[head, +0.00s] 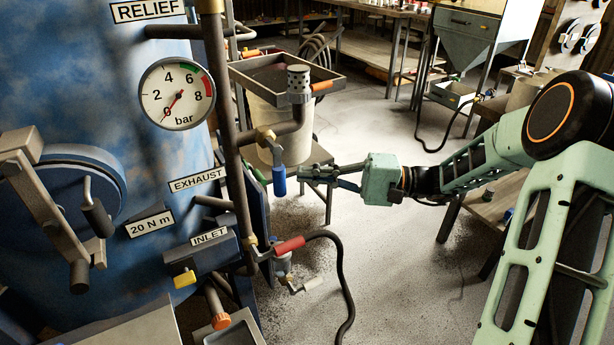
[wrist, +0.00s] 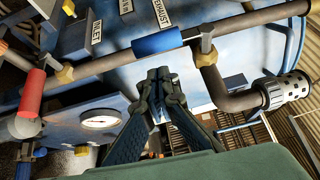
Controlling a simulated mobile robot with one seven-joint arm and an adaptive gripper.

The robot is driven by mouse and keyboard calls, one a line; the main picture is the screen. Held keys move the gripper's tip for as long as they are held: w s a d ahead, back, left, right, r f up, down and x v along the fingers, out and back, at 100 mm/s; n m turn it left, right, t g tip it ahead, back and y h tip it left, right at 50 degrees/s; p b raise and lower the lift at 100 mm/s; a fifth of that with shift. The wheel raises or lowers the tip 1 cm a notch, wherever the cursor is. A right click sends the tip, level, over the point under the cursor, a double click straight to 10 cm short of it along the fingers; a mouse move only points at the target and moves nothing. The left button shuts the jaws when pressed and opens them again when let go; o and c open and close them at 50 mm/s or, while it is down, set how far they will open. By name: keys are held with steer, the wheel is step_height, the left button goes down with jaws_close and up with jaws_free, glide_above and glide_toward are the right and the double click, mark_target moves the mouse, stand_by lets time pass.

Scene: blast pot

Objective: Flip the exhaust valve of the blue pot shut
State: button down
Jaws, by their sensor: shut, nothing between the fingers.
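The blue pot (head: 125,75) stands at the left with an EXHAUST label (head: 198,179) beside its riser pipe. The exhaust valve's blue handle (head: 279,180) hangs down below the brass fitting on the exhaust branch, across that branch's run. In the wrist view the blue handle (wrist: 158,42) lies just beyond the fingertips, along the main pipe. My gripper (head: 304,172) is shut and empty, just right of the handle in the head view. It also shows in the wrist view (wrist: 159,76). I cannot tell whether the fingertips touch the handle.
A perforated silencer (head: 298,80) sits above on the exhaust branch. The red inlet handle (head: 290,246) and a black hose (head: 345,285) are below. A pressure gauge (head: 177,94) reads near zero. A tray (head: 325,82) and bucket stand behind; floor is open at centre.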

steer(key=w+d+p, duration=0.1)
steer(key=d, duration=1)
